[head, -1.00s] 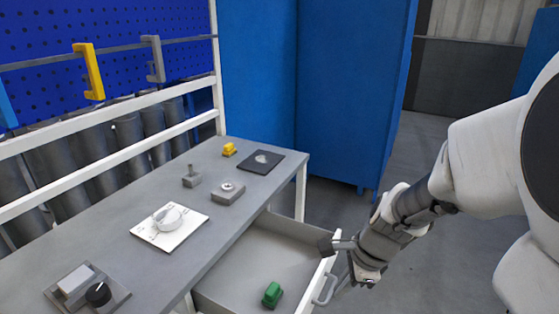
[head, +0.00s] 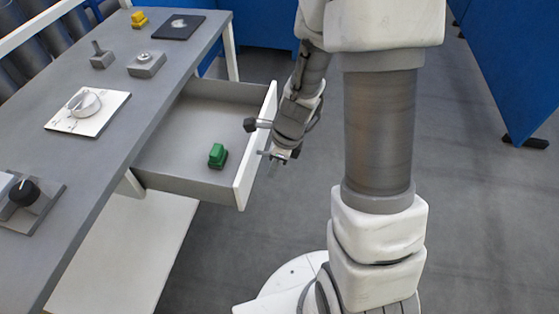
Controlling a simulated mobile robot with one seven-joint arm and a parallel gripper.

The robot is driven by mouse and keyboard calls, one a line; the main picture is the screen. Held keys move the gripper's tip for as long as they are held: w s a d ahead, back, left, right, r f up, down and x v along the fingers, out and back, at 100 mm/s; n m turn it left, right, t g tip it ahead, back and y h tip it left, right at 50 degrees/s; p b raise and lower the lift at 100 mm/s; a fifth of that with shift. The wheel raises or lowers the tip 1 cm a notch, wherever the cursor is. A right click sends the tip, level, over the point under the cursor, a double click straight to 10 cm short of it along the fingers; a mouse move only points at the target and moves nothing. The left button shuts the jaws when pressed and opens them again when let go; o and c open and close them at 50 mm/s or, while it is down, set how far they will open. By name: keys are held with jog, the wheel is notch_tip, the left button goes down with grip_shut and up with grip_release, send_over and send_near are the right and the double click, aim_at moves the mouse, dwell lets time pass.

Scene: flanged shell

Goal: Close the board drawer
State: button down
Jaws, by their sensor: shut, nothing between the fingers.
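The board drawer (head: 243,178) is pulled well out from under the grey workbench. Its light front panel faces right, toward my arm. The drawer handle on the outer face is hard to make out beside my wrist. A green block-like object (head: 217,155) lies on the drawer floor near the front.
The workbench (head: 100,165) carries a white board with a round dial (head: 85,105), a black knob on a plate (head: 25,193), grey blocks (head: 146,65), a dark pad (head: 178,27) and a yellow piece (head: 138,19). Blue panels (head: 515,75) stand behind. The floor at right is open.

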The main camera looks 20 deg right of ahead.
jog(key=shift+w+a+r, duration=0.1)
jog(key=shift+w+a, duration=0.35)
jog(key=shift+a, duration=0.3)
jog(key=shift+w+a+r, duration=0.1)
jog(key=shift+w+a, duration=0.3)
jog(key=shift+a, duration=0.35)
